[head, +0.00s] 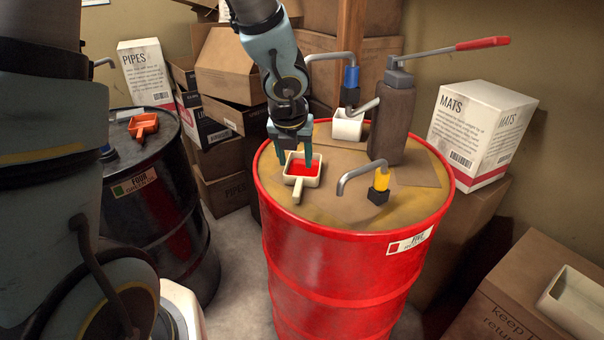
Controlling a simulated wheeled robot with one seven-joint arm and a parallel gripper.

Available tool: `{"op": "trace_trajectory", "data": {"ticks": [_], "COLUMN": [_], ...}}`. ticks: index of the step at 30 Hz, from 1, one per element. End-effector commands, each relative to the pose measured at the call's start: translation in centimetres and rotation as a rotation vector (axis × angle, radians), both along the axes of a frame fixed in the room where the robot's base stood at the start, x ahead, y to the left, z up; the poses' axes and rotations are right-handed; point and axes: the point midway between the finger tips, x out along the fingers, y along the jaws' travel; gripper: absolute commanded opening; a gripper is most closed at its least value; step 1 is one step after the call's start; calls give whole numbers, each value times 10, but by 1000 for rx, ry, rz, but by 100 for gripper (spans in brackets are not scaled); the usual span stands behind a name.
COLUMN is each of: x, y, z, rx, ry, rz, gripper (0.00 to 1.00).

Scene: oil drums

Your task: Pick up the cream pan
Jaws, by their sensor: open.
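The cream pan (312,181) sits on top of the red drum (345,262), near its left edge. It is a small square pan with red inside and a short handle that points toward the front. My gripper (294,160) points down over the pan, with its fingers apart and empty. One finger shows at the pan's back left, and the other overlaps the pan's right side in the picture. I cannot tell whether the fingers touch the pan or how far they reach down around it.
On the red drum stand a tap with a yellow collar (381,180), a grey pump (393,125) with a red-tipped lever, and a white cup (348,124) under a blue-collared tap. A black drum (150,215) at left holds an orange pan (143,124). Boxes stand behind.

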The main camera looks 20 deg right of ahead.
Motion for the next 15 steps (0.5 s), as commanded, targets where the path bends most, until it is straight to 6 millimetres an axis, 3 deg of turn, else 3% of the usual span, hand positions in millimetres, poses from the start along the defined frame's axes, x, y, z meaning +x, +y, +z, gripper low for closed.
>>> {"op": "trace_trajectory", "data": {"ticks": [1,3,15], "x": [3,6,18], "y": [-2,-4,-12], "z": [-15,-25,-62], "rx": [3,3,3], "ry": [1,1,1], "rz": [-2,0,3], "gripper": [57,57,57]}}
